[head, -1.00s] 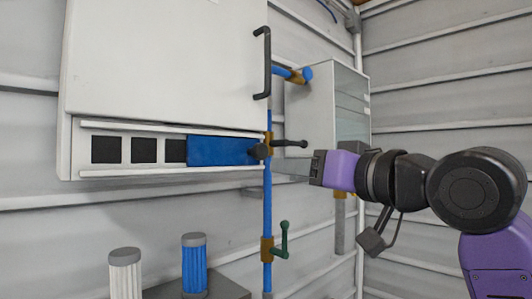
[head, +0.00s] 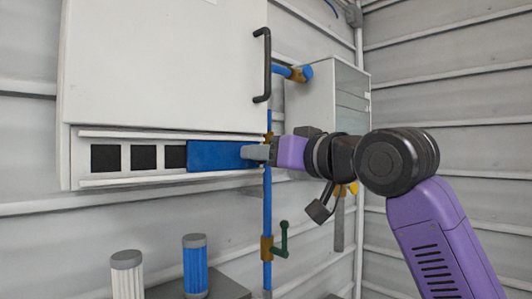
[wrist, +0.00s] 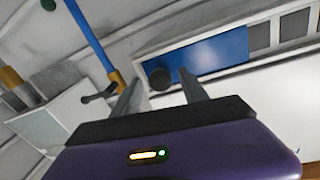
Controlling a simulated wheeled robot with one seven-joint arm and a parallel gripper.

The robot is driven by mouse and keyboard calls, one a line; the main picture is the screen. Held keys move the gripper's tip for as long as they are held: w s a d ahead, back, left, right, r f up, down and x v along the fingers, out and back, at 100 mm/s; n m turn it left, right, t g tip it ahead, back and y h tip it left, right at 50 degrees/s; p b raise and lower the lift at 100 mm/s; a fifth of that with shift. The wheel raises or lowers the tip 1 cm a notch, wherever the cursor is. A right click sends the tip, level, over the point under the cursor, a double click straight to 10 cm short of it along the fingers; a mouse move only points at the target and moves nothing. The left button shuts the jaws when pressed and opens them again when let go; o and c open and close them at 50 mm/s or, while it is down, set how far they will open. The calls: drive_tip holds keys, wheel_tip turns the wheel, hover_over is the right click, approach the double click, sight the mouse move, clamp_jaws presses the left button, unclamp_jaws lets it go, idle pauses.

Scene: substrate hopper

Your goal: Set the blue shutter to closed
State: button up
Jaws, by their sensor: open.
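The blue shutter (head: 215,154) is a flat panel in a horizontal track under the white cabinet, at the right part of the track. Dark square openings (head: 143,156) show to its left, and its left edge lies against or slightly over the third one. It also shows in the wrist view (wrist: 208,54). My gripper (head: 254,152) is at the shutter's right end, with its fingers pointing left. In the wrist view the fingers are apart, with the shutter's round dark knob (wrist: 158,76) between or just beyond the tips. Contact cannot be told. In the head view my gripper hides the knob.
A vertical blue pipe (head: 267,205) runs right by my gripper, with a green-handled valve (head: 282,240) lower down. A black-handled valve (wrist: 98,95) is close to my fingers. A black cabinet handle (head: 265,65) is above. White (head: 126,272) and blue (head: 195,265) cylinders stand below.

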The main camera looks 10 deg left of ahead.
drive_tip(key=shift+c, duration=0.2)
clamp_jaws()
idle(1.2)
